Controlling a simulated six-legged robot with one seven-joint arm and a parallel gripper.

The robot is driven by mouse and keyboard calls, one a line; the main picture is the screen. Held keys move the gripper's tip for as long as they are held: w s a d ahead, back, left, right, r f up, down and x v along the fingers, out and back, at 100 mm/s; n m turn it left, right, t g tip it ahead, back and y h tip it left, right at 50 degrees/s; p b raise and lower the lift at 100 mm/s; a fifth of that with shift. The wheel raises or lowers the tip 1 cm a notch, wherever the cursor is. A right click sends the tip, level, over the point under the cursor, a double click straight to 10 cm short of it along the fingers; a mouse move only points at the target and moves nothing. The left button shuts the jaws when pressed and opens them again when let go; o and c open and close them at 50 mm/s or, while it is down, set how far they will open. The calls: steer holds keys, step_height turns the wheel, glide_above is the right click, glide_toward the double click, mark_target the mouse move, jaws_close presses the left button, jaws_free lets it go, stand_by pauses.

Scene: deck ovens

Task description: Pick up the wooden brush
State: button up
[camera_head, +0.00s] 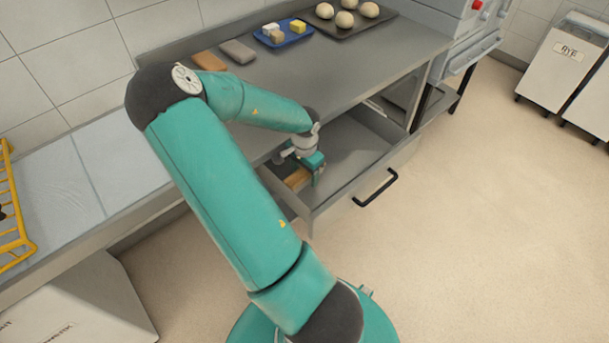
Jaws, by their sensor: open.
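A wooden, tan-brown object that looks like the brush (296,179) lies in the left part of an open drawer (352,152) under the steel counter. Only part of it shows, as my arm and gripper cover some of it. My gripper (312,180) is down inside the drawer, right at the brush, with its teal fingers pointing downward. The gripper is open. I cannot tell whether the fingers touch the brush or stand on both sides of it.
The steel counter (340,60) overhangs the drawer. A yellow rack (12,225) stands left.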

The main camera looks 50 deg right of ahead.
steer(key=shift+f, duration=0.3)
steer(key=c, duration=1.1)
steer(key=shift+r, duration=5.05)
steer(key=shift+c, duration=0.2)
